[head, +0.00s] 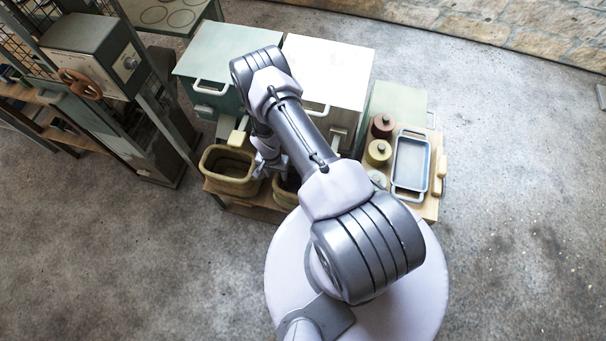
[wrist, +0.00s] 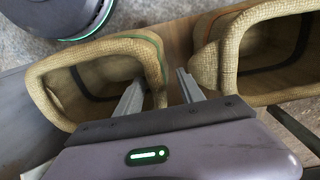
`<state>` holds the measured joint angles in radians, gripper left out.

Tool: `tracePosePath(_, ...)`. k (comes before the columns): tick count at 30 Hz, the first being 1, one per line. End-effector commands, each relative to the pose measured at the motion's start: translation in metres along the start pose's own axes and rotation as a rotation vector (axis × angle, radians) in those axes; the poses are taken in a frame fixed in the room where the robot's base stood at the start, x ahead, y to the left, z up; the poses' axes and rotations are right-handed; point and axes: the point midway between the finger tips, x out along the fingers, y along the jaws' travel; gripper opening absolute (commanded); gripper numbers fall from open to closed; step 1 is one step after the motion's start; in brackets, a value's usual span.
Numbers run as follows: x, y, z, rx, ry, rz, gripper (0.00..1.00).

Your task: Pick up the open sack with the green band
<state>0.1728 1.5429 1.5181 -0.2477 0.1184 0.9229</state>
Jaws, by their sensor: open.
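The open sack with the green band (wrist: 91,48) is woven, tan and open-mouthed, at the left of the wrist view. Its green band shows near the upper right of its rim. My gripper (wrist: 160,90) is open, with one finger over the sack's mouth and the other outside its wall. The rim lies between the fingers, and I see no grip on it. In the head view my arm hides most of one sack (head: 284,194). My gripper (head: 268,163) is partly hidden there too.
A second open sack with an orange band (wrist: 232,30) stands close beside, at right in the wrist view; a whole sack (head: 232,185) shows left of my gripper in the head view. Lidded pots (head: 379,151) and a blue-rimmed tray (head: 411,162) stand at right. Cabinets (head: 215,65) stand behind.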

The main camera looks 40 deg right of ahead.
Motion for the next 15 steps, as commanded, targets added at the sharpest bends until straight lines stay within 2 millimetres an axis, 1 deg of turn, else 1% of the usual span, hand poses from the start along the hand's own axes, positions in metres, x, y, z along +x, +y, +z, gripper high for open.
tracePosePath(2,0.012,0.002,0.000,0.000,0.000,0.000,0.45)
tracePosePath(6,0.042,0.006,0.000,0.001,-0.001,0.001,0.45)
tracePosePath(8,0.051,0.006,0.000,0.001,0.000,0.002,0.45)
tracePosePath(14,0.048,0.006,-0.001,0.001,0.001,0.001,0.45)
tracePosePath(15,0.048,0.006,-0.001,0.000,0.001,0.001,0.38)
